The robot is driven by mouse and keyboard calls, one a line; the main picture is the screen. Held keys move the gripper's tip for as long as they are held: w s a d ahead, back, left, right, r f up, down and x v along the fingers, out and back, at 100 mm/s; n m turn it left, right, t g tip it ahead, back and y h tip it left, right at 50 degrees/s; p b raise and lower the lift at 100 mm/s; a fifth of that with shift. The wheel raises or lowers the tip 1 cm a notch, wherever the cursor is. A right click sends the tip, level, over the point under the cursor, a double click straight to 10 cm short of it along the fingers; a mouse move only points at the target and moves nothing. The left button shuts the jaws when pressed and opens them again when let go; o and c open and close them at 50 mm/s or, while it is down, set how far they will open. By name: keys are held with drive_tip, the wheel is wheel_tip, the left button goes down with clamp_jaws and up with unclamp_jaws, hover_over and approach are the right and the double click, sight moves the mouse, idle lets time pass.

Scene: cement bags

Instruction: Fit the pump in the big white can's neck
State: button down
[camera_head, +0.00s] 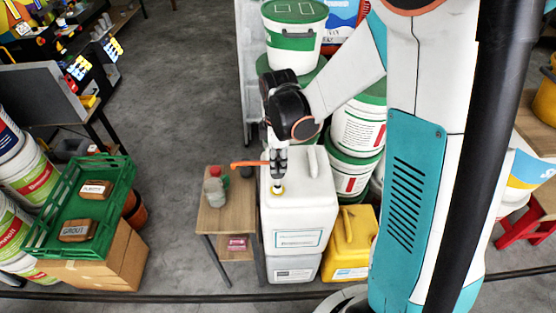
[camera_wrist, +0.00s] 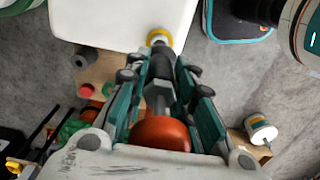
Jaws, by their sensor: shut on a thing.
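The big white can (camera_head: 305,208) stands upright on a similar white can, with its neck's yellow ring (camera_head: 278,190) on top near the front left. My gripper (camera_head: 279,165) is above the neck, shut on the pump. The pump's orange spout (camera_head: 246,164) points left. In the wrist view, the pump's orange head (camera_wrist: 160,133) is between the fingers and its dark shaft (camera_wrist: 160,95) runs toward the yellow ring (camera_wrist: 159,37) on the can (camera_wrist: 110,18). The pump's lower end meets or overlaps the ring in view; I cannot tell if it is inside.
A small wooden table (camera_head: 222,218) with bottles stands left of the can. A yellow jerrycan (camera_head: 350,240) is at the right, and green-lidded buckets (camera_head: 358,125) stand behind. A green crate (camera_head: 85,205) sits on cardboard boxes at left. The floor between is clear.

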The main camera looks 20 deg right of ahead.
sight(278, 173)
drive_tip(key=shift+f+b, duration=2.85)
drive_tip(key=shift+f, duration=0.4)
drive_tip(key=c, duration=1.3)
unclamp_jaws()
drive_tip(key=shift+r, duration=0.1)
wheel_tip(278, 173, up, 12)
drive_tip(key=shift+f, duration=0.1)
drive_tip(key=shift+s+r+m+t+b, duration=0.3)
drive_tip(key=shift+s+r+m+t, duration=0.7)
drive_tip(key=shift+s+m, duration=1.45)
drive_tip(key=shift+s+r+m+t+b, duration=0.5)
drive_tip(key=shift+s+m+t, duration=0.9)
drive_tip(key=shift+s+m, duration=1.05)
drive_tip(key=shift+s+r+m+t+b, duration=0.15)
drive_tip(key=shift+s+r+m+t, duration=0.9)
drive_tip(key=shift+s+m, duration=1.4)
